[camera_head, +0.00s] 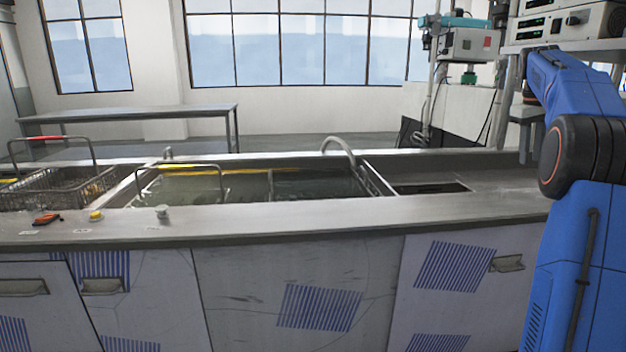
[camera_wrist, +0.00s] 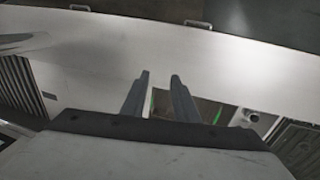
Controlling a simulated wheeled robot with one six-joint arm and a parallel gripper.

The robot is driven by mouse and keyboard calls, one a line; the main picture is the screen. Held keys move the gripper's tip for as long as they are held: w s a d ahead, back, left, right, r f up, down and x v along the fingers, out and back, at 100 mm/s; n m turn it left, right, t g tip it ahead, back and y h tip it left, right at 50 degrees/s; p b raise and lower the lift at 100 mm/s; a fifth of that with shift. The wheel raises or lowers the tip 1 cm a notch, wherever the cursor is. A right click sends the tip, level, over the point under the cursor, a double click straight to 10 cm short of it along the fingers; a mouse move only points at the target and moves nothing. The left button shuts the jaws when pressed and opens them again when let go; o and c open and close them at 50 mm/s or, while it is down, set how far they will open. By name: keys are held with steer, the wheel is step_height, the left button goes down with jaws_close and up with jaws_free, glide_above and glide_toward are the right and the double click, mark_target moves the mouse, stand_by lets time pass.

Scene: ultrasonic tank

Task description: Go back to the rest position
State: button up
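My gripper (camera_wrist: 160,75) shows in the wrist view with its two grey fingers apart and nothing between them. It is not visible in the head view, where my blue arm stands at the right edge. The wrist view looks onto a pale surface and some dark areas that I cannot identify for sure. No object is in contact with the fingers.
The metal counter (camera_head: 300,222) runs across the head view, with a liquid-filled tank (camera_head: 245,187) in it. A wire basket (camera_head: 60,190) with a red-grip handle is at the left. A curved pipe (camera_head: 341,147) rises behind the tank. A bench (camera_head: 135,111) stands behind.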

steer(key=s+a+f+t, duration=0.1)
steer(key=s+a, duration=0.4)
steer(key=a, duration=0.4)
steer(key=s+a+f, duration=0.1)
steer(key=s+a, duration=0.4)
steer(key=a, duration=0.4)
steer(key=s+a+f+t, duration=0.1)
steer(key=s+a+f, duration=0.1)
steer(key=s+a, duration=0.5)
steer(key=s+a+f+t+y, duration=0.1)
steer(key=s+a+f, duration=0.7)
steer(key=s+f, duration=0.3)
steer(key=s+a+f+t+y, duration=0.1)
steer(key=s+a+f, duration=0.8)
steer(key=s+f, duration=0.1)
steer(key=shift+s+f, duration=0.4)
steer(key=shift+s, duration=0.4)
